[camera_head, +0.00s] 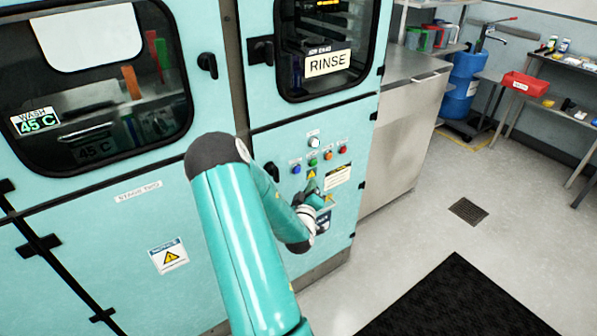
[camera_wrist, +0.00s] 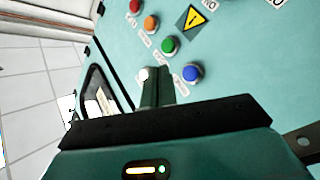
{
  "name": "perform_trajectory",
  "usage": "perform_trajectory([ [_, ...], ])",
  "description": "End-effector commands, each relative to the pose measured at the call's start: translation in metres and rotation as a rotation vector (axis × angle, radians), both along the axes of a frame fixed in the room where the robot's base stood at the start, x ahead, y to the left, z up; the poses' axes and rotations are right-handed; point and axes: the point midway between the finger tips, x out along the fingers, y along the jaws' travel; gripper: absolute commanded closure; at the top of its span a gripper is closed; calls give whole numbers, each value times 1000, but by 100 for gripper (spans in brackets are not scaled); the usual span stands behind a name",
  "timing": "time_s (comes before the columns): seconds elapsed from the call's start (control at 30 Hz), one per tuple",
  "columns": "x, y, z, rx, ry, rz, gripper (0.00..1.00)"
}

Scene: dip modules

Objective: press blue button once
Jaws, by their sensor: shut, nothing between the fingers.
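The blue button (camera_head: 296,168) is at the left end of a row of buttons on the teal machine panel. It also shows in the wrist view (camera_wrist: 192,73), just right of the fingertips, with its cap uncovered. My gripper (camera_wrist: 156,75) is shut and empty, its fingers pointing toward the panel between the blue button and the white button (camera_wrist: 144,74). In the picture, a narrow strip of panel separates the fingers from the blue button. I cannot tell how far the fingertips are from the panel surface. In the head view, my arm's end is low before the panel.
Close to the blue button are the green button (camera_wrist: 170,45), the orange button (camera_wrist: 151,23) and the red button (camera_wrist: 135,6). A yellow warning label (camera_wrist: 194,19) is beside them. The RINSE door (camera_head: 328,62) is above the panel. Open floor with a black mat (camera_head: 457,300) lies right.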

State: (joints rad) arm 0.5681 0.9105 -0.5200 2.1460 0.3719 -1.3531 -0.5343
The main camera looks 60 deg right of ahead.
Motion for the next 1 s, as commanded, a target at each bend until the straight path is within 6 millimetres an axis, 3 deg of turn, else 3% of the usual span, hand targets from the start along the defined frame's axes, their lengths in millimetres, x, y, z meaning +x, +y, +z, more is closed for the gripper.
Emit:
perform_trajectory([
  [0.2, 27, -15, 0, -1, 0, 2, 100],
  [0.4, 41, -21, 0, 0, 0, 1, 100],
  [1.0, 43, -22, 0, 1, 0, 1, 100],
])
